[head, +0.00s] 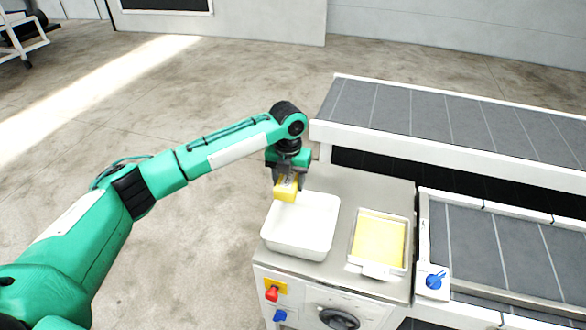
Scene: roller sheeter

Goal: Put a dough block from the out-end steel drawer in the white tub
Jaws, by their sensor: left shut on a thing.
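My left gripper (287,180) points down and is shut on a yellow dough block (286,190). It holds the block over the far left edge of the white tub (300,250). The part of the tub that shows looks empty; the block and gripper hide its far left corner. The steel drawer (376,269) stands to the right of the tub, with a flat yellow dough layer (379,240) in it. I cannot make out separate blocks there. My right gripper is not in view.
The tub and drawer are on a grey steel top (375,188). Grey conveyor belts (440,115) with white rails lie behind and to the right. A red knob (271,294) and a blue knob (435,280) stick out from the machine. Open floor lies to the left.

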